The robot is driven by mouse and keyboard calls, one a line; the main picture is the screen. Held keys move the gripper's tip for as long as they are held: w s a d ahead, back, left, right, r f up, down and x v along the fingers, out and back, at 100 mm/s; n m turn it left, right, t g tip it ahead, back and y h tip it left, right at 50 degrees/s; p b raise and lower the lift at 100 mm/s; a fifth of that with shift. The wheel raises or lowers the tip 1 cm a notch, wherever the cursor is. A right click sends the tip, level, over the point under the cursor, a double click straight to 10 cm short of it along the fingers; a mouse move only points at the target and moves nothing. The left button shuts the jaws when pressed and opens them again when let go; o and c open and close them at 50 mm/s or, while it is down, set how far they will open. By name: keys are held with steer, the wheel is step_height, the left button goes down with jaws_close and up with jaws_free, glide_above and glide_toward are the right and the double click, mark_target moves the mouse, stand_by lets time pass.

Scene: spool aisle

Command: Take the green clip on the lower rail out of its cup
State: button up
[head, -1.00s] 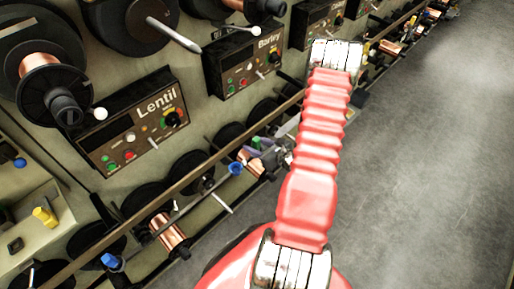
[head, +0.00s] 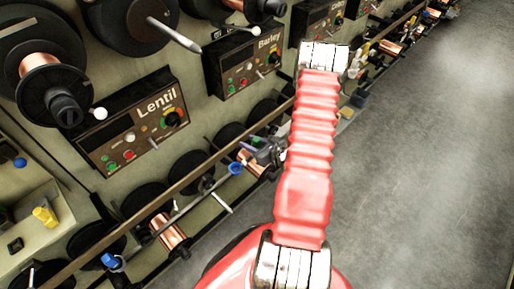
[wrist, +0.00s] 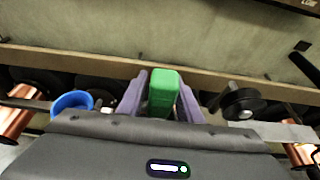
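The green clip (wrist: 163,88) stands in the middle of the wrist view, against the rail. The two purple fingers of my gripper (wrist: 163,100) are on either side of it. They lie very near its sides, and I cannot tell whether they touch it. The clip's lower end and its cup are hidden behind my gripper's grey body. In the head view my gripper (head: 265,147) is at the lower rail (head: 203,168), partly hidden by my red arm.
A blue ring-shaped part (wrist: 72,103) is left of my gripper, and a black knob (wrist: 243,104) is to its right. Copper spools (head: 168,231) line the rail. The Lentil panel (head: 133,123) is on the wall above. The floor at right is clear.

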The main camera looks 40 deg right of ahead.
jaws_close()
steer(key=shift+r, duration=0.15)
step_height(320, 180, up, 10)
stand_by(0.9)
